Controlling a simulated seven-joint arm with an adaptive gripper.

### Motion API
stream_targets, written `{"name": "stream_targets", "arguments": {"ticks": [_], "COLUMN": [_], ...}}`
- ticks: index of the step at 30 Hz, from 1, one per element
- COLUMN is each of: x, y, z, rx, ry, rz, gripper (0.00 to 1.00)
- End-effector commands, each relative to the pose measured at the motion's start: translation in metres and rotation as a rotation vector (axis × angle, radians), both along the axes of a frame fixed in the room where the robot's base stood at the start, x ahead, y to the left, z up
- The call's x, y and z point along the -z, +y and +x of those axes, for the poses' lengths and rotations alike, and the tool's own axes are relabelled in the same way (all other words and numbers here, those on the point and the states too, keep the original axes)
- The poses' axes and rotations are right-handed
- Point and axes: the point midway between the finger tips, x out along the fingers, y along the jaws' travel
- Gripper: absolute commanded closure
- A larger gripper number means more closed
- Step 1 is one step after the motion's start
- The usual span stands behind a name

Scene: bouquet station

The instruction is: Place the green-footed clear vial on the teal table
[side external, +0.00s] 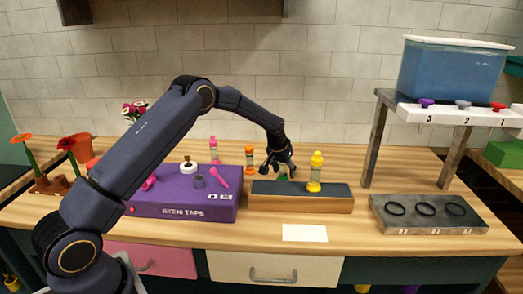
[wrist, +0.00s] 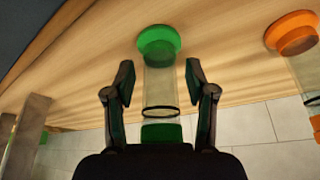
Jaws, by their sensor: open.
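The green-footed clear vial (wrist: 160,85) lies between the two open fingers of my gripper (wrist: 160,78) in the wrist view. Its green foot (wrist: 159,42) is on the wood, and a dark ring and a green end show close to the palm. In the side view my gripper (side external: 281,166) is low over the bench, and only a little green of the vial (side external: 283,177) shows beneath it. Contact with the fingers is not visible. A low wooden block with a dark, slate-teal top (side external: 270,188) is just in front; I cannot tell whether that is the teal table.
A yellow vial (side external: 315,172) stands on the block close to my gripper. An orange vial (side external: 250,160) is behind left, also in the wrist view (wrist: 294,36). A purple box (side external: 180,205) is left; a grey ringed rack (side external: 428,222) and tank shelf (side external: 445,112) are right.

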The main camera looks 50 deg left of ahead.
Motion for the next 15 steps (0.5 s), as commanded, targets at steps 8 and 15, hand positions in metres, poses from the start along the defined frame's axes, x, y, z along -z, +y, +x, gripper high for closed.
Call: {"name": "stream_targets", "arguments": {"ticks": [8,15], "x": [-0.011,-0.058], "y": [-0.001,-0.006], "z": [-0.002,-0.021], "rx": [0.0,-0.001], "ry": [-0.003,-0.004], "rz": [0.001,0.0], "gripper": [0.45,0.45]}}
